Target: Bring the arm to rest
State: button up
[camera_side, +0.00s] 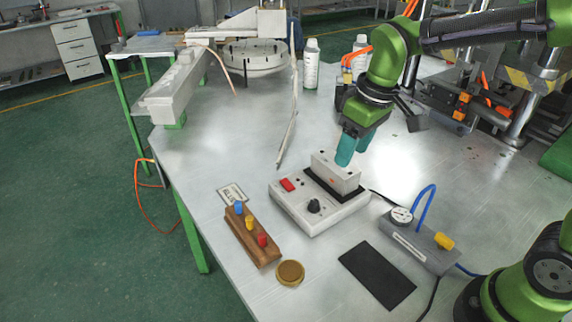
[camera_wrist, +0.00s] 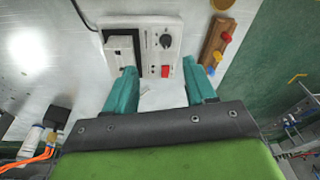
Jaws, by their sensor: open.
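My green arm reaches in from the right, and my gripper (camera_side: 354,148) with teal fingers hangs over the table, just behind a white block (camera_side: 336,172). The block sits on the black pad of a white control box (camera_side: 318,214) with a red switch and a black knob. In the wrist view my gripper (camera_wrist: 162,66) has its fingers spread with nothing between them. There the control box (camera_wrist: 165,22) lies beyond the fingertips, and the block (camera_wrist: 117,48) is near the left finger. I cannot tell whether a finger touches the block.
A wooden holder with coloured pegs (camera_side: 251,238), a round brass tin (camera_side: 290,273), a black mat (camera_side: 377,276) and a grey gauge unit (camera_side: 418,244) lie around the box. White bottles (camera_side: 310,64) and a round white machine (camera_side: 250,58) stand behind. The table's left middle is clear.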

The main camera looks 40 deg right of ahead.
jog(key=s+d+r+m+t, duration=0.1)
jog(key=s+d+m+t, duration=0.1)
jog(key=s, duration=0.4)
jog(key=s+d+r+m+t+y, duration=0.1)
jog(key=s+d+r+m+t, duration=0.1)
jog(key=s+d+m+t, duration=0.1)
jog(key=shift+s+r+m, duration=0.15)
jog(key=shift+s+m, duration=0.55)
jog(key=shift+s, duration=0.7)
